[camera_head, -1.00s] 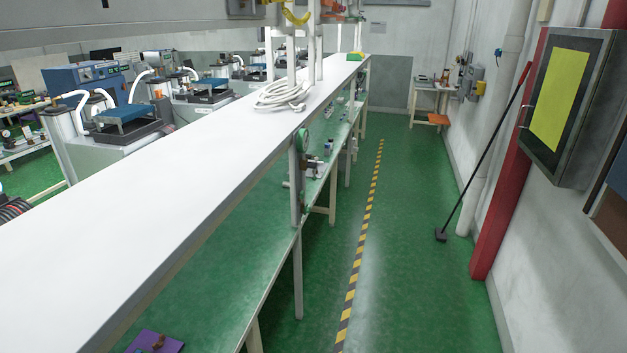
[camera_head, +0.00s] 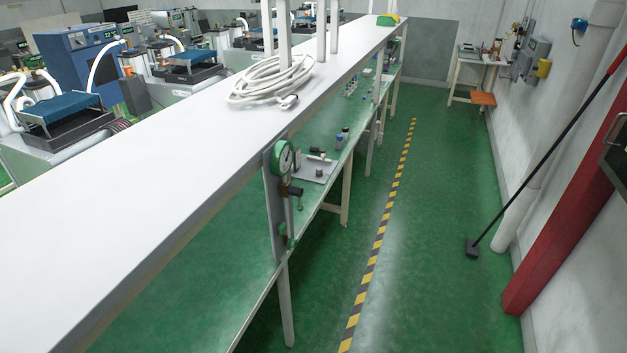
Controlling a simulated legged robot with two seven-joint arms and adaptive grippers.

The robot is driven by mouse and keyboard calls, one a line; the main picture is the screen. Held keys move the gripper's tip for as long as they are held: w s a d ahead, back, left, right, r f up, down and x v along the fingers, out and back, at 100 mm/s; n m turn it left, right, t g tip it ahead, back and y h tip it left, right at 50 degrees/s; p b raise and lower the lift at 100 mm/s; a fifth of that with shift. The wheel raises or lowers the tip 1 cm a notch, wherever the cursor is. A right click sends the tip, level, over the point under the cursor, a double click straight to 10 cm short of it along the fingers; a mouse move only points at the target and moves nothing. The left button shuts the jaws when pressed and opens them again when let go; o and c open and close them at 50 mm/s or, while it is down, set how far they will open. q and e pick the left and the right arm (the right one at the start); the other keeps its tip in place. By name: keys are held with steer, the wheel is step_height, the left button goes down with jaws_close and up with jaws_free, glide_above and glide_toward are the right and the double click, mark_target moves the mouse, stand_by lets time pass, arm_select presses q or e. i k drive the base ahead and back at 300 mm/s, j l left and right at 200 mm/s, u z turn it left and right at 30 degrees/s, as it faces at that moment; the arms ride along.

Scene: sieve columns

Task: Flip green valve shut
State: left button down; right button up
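A gauge with a green rim (camera_head: 283,158) is mounted on a grey upright plate (camera_head: 272,215) at the edge of the long white bench. Below the gauge is a dark fitting (camera_head: 291,191) with a small green part (camera_head: 299,204) hanging from it. Neither of my grippers is in view.
The long white bench top (camera_head: 150,200) runs away from the lower left, with a coiled white cable (camera_head: 270,80) on it. A green floor aisle with a striped line (camera_head: 378,245) is clear at the right. A long-handled tool (camera_head: 540,165) leans by the right wall.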

mark_target(300, 201)
steer(key=i+l, duration=0.2)
steer(key=i, duration=0.2)
steer(key=i+l, duration=0.25)
steer(key=i, duration=0.15)
steer(key=j+u, duration=0.05)
